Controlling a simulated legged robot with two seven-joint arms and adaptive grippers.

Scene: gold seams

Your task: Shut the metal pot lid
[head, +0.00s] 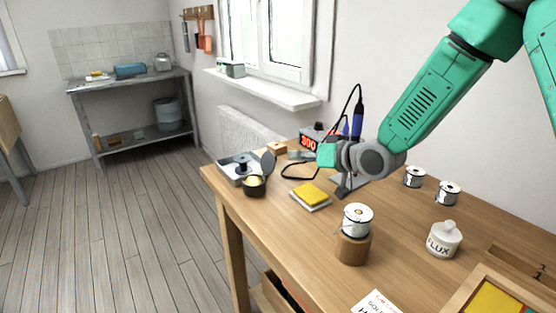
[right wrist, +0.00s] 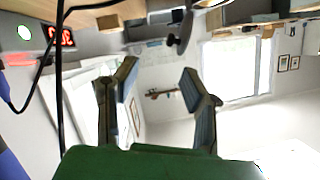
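The small dark metal pot (head: 254,186) stands near the table's far left edge, with yellow-gold stuff inside. Its round grey lid (head: 268,164) is raised, standing up at the pot's right side. In the right wrist view the lid (right wrist: 186,28) seems to be the dark disc at the top, beyond the fingers. My right gripper (head: 301,155) reaches in from the right over the table, to the right of the lid and apart from it. In the right wrist view its two fingers (right wrist: 158,76) are spread with nothing between them. My left gripper is not in view.
A grey tray with a spool (head: 240,166) sits beside the pot. A soldering station (head: 312,140) with a looping black cable is close to my right gripper. A yellow sponge (head: 311,195) and a wire spool on a wooden stand (head: 353,250) are nearer.

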